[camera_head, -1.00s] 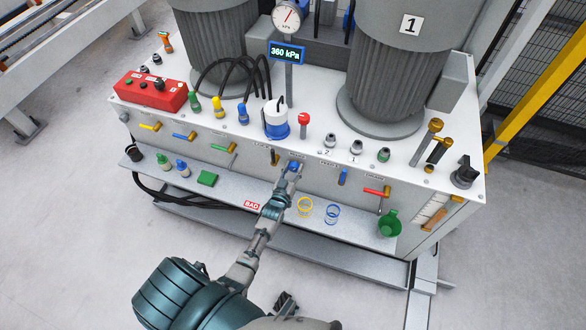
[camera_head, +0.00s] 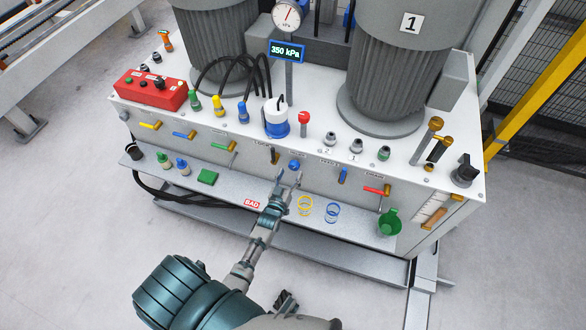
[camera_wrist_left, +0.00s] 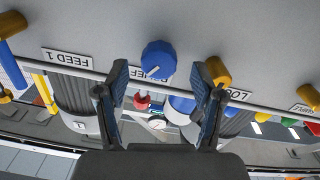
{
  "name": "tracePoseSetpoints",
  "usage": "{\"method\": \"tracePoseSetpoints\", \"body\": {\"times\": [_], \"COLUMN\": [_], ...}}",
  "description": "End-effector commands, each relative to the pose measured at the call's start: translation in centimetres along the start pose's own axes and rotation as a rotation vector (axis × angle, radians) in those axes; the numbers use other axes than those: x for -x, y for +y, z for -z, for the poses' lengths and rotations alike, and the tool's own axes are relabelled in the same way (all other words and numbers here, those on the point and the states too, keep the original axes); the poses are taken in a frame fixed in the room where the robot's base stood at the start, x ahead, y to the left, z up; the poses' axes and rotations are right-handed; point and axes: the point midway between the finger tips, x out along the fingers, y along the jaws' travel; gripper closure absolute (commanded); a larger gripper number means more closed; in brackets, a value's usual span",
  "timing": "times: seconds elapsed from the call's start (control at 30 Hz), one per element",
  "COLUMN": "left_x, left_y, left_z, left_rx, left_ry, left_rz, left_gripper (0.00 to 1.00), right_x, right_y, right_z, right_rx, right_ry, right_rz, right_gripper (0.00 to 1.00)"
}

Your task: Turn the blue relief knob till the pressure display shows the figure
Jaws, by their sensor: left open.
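The blue relief knob (camera_head: 294,165) sits on the front face of the grey cabinet. It shows large in the left wrist view (camera_wrist_left: 158,58), with a white pointer line on its face. The pressure display (camera_head: 287,52) reads 350 kPa. My left gripper (camera_head: 289,175) is open and empty, just short of the knob. In the left wrist view its two fingers (camera_wrist_left: 158,80) stand apart below the knob, one on each side, with a gap to it. The label by the knob is partly hidden by a finger.
A brown handle (camera_head: 275,157) is left of the knob and a blue handle (camera_head: 343,176) right of it. A shelf below holds yellow rings (camera_head: 305,207), blue rings (camera_head: 332,213) and a green cup (camera_head: 389,223). A dial gauge (camera_head: 287,16) stands above the display.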

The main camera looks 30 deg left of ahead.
Motion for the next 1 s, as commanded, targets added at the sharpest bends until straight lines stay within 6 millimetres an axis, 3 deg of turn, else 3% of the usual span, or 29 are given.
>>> {"method": "tracePoseSetpoints", "body": {"times": [0.2,0.4,1.0], "left_x": [5.0,7.5,8.0], "left_y": [-0.1,-0.1,-0.1], "left_z": [-0.2,-0.1,-0.1], "left_rx": [0.0,0.0,0.0], "left_ry": [-0.003,-0.002,-0.001], "left_rz": [0.001,0.001,0.001], "left_gripper": [0.32,0.32,0.32], "right_x": [0.0,0.0,0.0], "right_y": [0.0,0.0,0.0], "right_z": [0.0,0.0,0.0], "right_rx": [0.0,0.0,0.0], "right_ry": [-0.001,-0.001,-0.001], "right_rz": [0.0,0.0,0.0], "right_gripper": [1.0,1.0,1.0]}}
